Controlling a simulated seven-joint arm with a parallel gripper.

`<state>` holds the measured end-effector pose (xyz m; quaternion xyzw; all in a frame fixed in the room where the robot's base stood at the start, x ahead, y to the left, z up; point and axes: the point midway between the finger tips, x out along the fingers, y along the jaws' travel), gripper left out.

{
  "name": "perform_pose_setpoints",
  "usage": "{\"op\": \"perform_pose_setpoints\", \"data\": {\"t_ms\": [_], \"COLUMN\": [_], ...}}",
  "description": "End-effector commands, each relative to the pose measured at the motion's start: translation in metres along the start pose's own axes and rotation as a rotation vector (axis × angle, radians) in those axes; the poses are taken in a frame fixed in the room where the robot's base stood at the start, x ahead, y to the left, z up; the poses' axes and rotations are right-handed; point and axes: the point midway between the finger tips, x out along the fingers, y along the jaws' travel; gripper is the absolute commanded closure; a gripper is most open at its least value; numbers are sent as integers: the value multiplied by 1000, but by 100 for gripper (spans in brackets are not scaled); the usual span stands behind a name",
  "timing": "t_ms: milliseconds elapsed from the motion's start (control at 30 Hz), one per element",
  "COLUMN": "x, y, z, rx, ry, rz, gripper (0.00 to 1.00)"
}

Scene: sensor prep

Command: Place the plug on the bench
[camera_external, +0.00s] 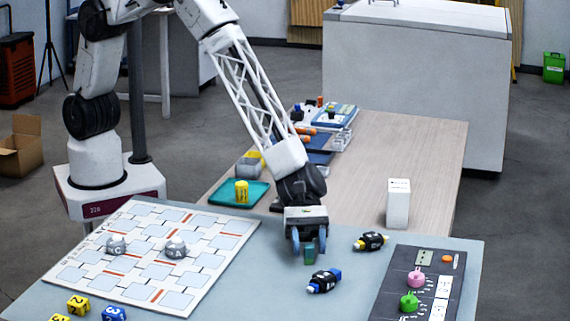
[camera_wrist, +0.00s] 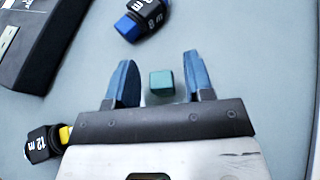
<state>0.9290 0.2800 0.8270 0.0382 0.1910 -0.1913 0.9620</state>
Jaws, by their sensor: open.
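My gripper (camera_external: 307,242) points down over the grey-blue bench top (camera_external: 245,290), with its two blue fingers apart. In the wrist view, a small teal-green piece (camera_wrist: 161,82) sits between the fingers (camera_wrist: 162,76), with a gap on either side. The same teal piece (camera_external: 309,254) shows just below the fingers in the external view. A black-and-blue plug-like piece (camera_external: 323,281) lies on its side in front of the gripper, marked "8 m" in the wrist view (camera_wrist: 144,20). A black-and-yellow one (camera_external: 371,241) lies to the right, marked "12 m" (camera_wrist: 45,143). I cannot tell which piece is the plug.
A white board with a printed grid (camera_external: 140,300) holds two grey pieces at left. A dark panel (camera_external: 385,305) with pink and green knobs lies at right. Behind stand a white box (camera_external: 398,204) and a teal tray (camera_external: 222,193) with a yellow cylinder. Yellow and blue cubes lie front left.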

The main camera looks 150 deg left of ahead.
Motion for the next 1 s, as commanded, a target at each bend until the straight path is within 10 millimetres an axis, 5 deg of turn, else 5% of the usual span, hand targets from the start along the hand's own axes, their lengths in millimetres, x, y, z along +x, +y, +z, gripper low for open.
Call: {"op": "perform_pose_setpoints", "data": {"t_ms": [600,1000], "x": [-79,-100], "y": [0,0], "z": [0,-1], "rx": [-1,-1], "ry": [0,1], "rz": [1,0], "gripper": [52,52]}}
